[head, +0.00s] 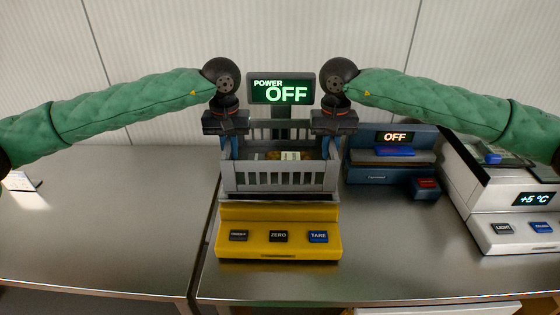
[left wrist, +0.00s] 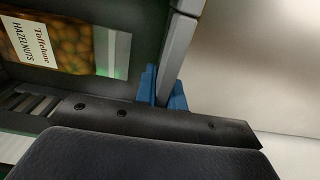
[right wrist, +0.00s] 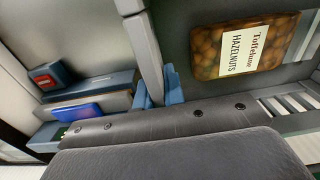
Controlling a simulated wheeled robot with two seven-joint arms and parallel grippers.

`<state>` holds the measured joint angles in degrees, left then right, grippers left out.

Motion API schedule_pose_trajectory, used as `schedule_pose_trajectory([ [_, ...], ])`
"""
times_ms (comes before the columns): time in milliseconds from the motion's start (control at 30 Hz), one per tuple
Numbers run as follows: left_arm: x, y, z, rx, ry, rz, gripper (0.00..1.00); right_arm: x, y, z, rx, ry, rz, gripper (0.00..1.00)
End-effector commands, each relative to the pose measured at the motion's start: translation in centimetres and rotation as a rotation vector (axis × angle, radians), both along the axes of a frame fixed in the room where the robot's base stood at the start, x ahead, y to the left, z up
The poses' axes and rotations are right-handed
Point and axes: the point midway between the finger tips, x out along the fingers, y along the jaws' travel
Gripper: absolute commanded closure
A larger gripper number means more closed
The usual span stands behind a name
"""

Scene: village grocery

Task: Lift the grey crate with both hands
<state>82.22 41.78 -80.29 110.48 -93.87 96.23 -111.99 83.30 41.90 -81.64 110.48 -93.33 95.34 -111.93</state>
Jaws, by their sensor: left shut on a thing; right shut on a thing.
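The grey crate (head: 280,178) with slatted sides is in the middle of the head view, at the yellow scale. I cannot tell whether it touches the scale's top. A bag of hazelnuts lies inside it and shows in the left wrist view (left wrist: 50,45) and the right wrist view (right wrist: 240,45). My left gripper (head: 228,148) points down and is shut on the crate's left wall, which shows between its blue fingers in the left wrist view (left wrist: 178,55). My right gripper (head: 325,148) is shut the same way on the right wall, seen in the right wrist view (right wrist: 147,55).
The yellow scale (head: 278,215) has three buttons, and its display (head: 281,90) behind the crate reads "POWER OFF". A blue machine (head: 385,165) reading "OFF" stands close to the right. A white unit (head: 500,215) showing "+5 °C" is farther right. The left steel counter (head: 110,220) is mostly clear.

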Motion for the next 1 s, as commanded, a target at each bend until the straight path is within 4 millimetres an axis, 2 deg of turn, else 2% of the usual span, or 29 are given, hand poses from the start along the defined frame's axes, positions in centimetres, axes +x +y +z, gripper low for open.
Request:
schedule_pose_trajectory([
  [267, 0.0, 0.0, 0.8, 0.000, -0.001, 0.001, 1.00, 0.0, 0.0, 0.7, 0.000, 0.000, -0.001, 1.00],
  [800, 0.0, 0.1, 4.6, 0.000, -0.001, 0.001, 1.00, 0.0, -0.1, 4.6, 0.000, 0.000, -0.001, 1.00],
  [1000, 0.0, 0.1, 5.1, 0.000, -0.001, 0.001, 1.00, 0.0, -0.1, 5.1, 0.000, 0.000, -0.001, 1.00],
])
